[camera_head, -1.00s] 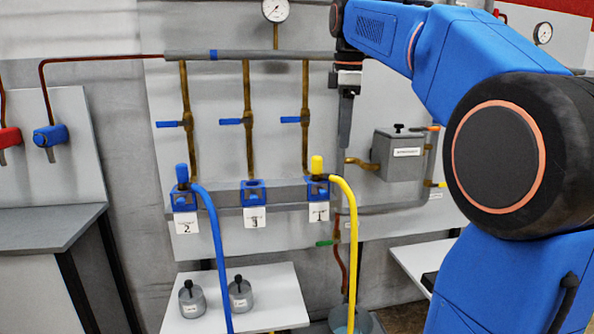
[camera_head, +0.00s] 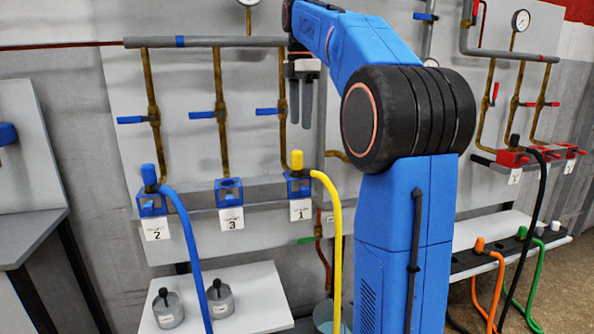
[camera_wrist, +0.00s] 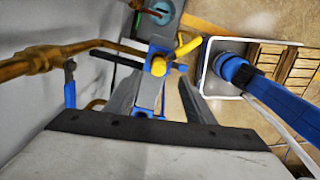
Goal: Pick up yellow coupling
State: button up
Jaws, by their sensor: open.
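The yellow coupling (camera_head: 296,160) stands upright in the blue holder (camera_head: 299,186) labelled 1 on the wall panel. A yellow hose (camera_head: 335,240) curves from it down to the right. My gripper (camera_head: 301,122) points down, open and empty, a little above the coupling in the head view. In the wrist view the yellow coupling (camera_wrist: 159,66) appears between and beyond the two grey fingers of my gripper (camera_wrist: 160,88), with its hose running to the upper right. I see no contact between the fingers and the coupling.
A blue coupling (camera_head: 149,176) with a blue hose sits in holder 2; holder 3 (camera_head: 229,191) is empty. Brass pipes with blue valve handles (camera_head: 267,112) rise behind my gripper. A white shelf (camera_head: 255,285) with two grey weights stands below.

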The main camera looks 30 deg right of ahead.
aim_at(297, 151)
notch_tip(297, 151, down, 6)
jog(key=shift+f, duration=0.15)
jog(key=f, duration=0.3)
jog(key=shift+w+a+f, duration=0.15)
jog(key=shift+a+f, duration=0.25)
jog(key=shift+f, duration=0.7)
grip_shut()
jog(key=shift+r, duration=0.15)
